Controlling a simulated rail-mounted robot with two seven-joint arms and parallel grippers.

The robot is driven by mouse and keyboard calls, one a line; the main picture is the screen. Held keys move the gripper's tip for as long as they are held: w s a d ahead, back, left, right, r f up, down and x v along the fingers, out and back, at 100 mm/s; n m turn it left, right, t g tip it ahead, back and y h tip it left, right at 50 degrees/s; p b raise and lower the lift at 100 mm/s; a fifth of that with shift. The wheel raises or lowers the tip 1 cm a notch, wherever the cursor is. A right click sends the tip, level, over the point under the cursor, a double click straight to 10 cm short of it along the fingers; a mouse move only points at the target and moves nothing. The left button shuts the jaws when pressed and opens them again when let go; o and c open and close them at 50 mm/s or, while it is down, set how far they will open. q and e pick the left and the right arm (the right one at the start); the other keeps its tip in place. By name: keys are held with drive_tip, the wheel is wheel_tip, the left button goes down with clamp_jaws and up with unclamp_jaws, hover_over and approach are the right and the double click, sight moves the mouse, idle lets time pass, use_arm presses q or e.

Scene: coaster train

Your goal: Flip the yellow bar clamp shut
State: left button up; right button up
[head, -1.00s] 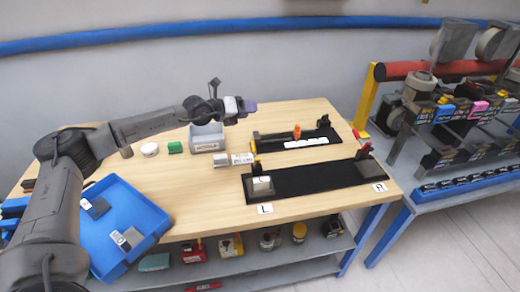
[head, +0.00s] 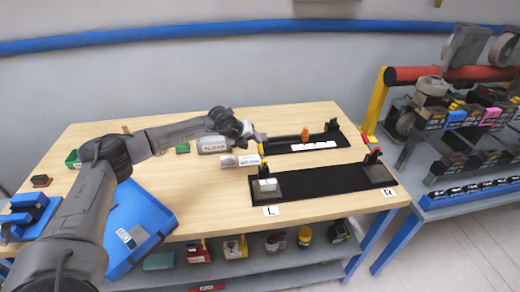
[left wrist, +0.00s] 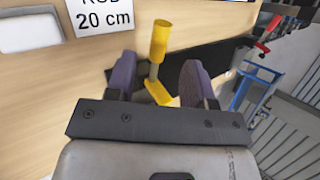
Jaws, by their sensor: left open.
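The yellow bar clamp (head: 261,148) is at the left end of the back black fixture (head: 285,148). In the left wrist view its yellow handle (left wrist: 160,40) stands up on a metal stem above a flat yellow part (left wrist: 159,93). My left gripper (head: 250,131) is just above and behind the clamp in the head view. In the left wrist view the two purple fingertips (left wrist: 158,80) are spread, with the clamp's lower part between them in the picture. I cannot tell whether either finger touches it. My right gripper is not in view.
An orange clamp (head: 305,134) stands on the back fixture.

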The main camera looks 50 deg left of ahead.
sight(259, 147)
use_arm(q)
drive_tip(key=b+x, duration=0.1)
drive_tip(key=x, duration=0.5)
drive_tip(key=shift+w+f, duration=0.25)
drive_tip(key=shift+f, duration=0.05)
clamp_jaws()
idle(0.4)
